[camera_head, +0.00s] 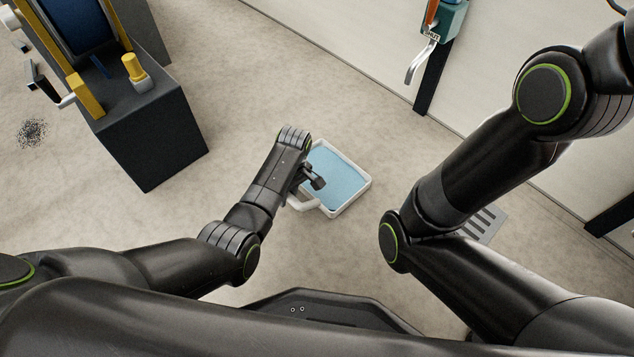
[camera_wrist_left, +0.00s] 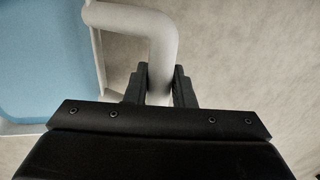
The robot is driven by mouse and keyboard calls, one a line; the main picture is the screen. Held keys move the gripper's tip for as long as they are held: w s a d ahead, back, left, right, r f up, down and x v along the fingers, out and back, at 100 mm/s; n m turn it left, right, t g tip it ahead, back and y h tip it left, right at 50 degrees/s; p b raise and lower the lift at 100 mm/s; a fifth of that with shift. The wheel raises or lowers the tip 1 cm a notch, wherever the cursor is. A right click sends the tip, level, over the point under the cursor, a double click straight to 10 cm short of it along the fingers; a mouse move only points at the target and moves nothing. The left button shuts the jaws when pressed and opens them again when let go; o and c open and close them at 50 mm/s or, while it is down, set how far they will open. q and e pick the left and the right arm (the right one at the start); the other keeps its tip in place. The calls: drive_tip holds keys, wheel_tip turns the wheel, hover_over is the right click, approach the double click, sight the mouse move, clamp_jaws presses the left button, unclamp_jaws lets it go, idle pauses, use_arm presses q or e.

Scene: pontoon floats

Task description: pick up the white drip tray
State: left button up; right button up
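The white drip tray (camera_head: 364,186) is a shallow square tray with a blue inside, low over or on the floor in the middle of the head view. I cannot tell whether it touches the floor. Its pale tubular handle (camera_wrist_left: 150,22) shows in the left wrist view, with the tray's blue inside (camera_wrist_left: 40,60) to the left. My left gripper (camera_head: 316,182) is at the tray's near left side, partly hiding it. In the left wrist view its fingers (camera_wrist_left: 160,85) lie against both sides of the handle. My right gripper is outside the head view.
A dark box (camera_head: 150,140) with yellow parts stands at the left. A teal unit with a silver lever (camera_head: 419,62) is on a dark post by the pale wall. A grey floor grate (camera_head: 484,224) lies right of the tray, partly behind my right arm. Open floor surrounds the tray.

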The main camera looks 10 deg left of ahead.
use_arm(q)
clamp_jaws()
drive_tip(key=shift+r, duration=0.1)
